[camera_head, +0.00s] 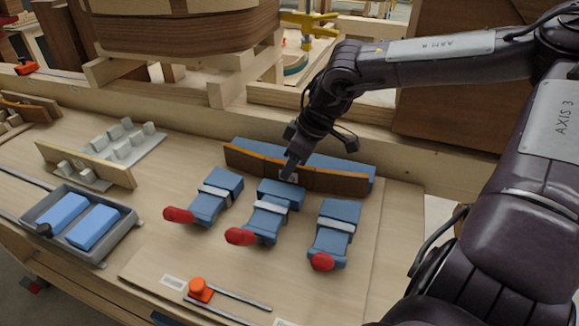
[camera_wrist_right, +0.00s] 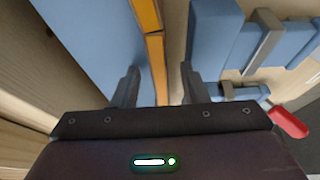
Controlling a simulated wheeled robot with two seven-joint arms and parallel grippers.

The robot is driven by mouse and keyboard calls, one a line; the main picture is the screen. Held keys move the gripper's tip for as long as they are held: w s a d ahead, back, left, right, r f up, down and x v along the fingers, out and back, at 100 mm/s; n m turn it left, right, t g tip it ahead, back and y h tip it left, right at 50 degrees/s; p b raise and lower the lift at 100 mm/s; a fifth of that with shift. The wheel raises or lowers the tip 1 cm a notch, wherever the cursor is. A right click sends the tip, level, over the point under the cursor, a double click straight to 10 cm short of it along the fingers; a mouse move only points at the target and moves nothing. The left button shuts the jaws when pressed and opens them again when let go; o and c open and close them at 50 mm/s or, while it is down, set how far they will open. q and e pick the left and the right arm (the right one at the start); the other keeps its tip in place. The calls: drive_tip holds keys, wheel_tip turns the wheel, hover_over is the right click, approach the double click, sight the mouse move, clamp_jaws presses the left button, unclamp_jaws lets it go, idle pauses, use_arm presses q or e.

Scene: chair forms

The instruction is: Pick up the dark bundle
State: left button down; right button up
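A long dark brown bundle (camera_head: 335,182) of thin strips stands on edge against a long blue block (camera_head: 340,165) on the bench. A small pale patch shows near its middle. My right gripper (camera_head: 291,168) points down at the middle of this bundle. In the right wrist view, the gripper (camera_wrist_right: 160,78) has its two fingers apart. The bundle's orange-brown edge (camera_wrist_right: 155,58) runs between them, with a visible gap on the right finger's side. Whether the left finger touches the bundle or the blue block is unclear. My left gripper is not in view.
Several blue clamps with red handles (camera_head: 240,236) stand just in front of the bundle. A grey tray (camera_head: 120,233) with blue blocks is at left, near a pale board (camera_head: 85,163). Another brown piece (camera_head: 28,110) lies far left. A wooden rail (camera_head: 215,120) runs behind.

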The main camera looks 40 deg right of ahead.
clamp_jaws()
drive_tip(key=shift+r, duration=0.15)
